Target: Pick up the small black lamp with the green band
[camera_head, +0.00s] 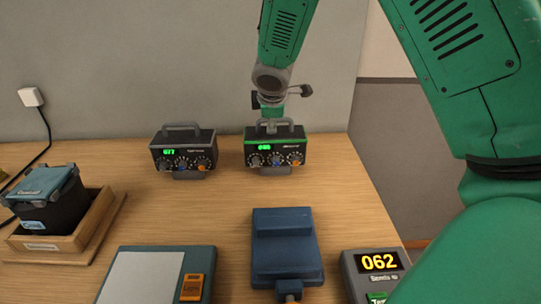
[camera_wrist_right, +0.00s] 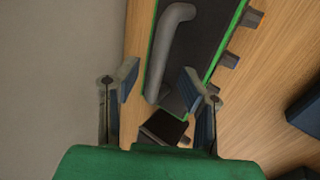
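A small black box-shaped unit with a green band around its top edge (camera_head: 275,149) stands upright at the back of the table. It has a lit green display, several knobs and a grey handle on top; this is the only black thing with a green band that I see. In the right wrist view its top (camera_wrist_right: 200,45) and handle (camera_wrist_right: 170,45) show from above. My right gripper (camera_wrist_right: 160,90) is open, its fingers apart on either side of the near end of the handle, and holds nothing. In the head view the right gripper (camera_head: 273,106) is just above the handle. My left gripper is not in view.
A similar black unit without a green band (camera_head: 184,150) stands to the left. A dark teal-topped device sits in a wooden tray (camera_head: 95,228) at far left. A blue block (camera_head: 284,245), a flat teal-grey panel (camera_head: 140,280) and a display box (camera_head: 373,263) lie in front. A wall is behind.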

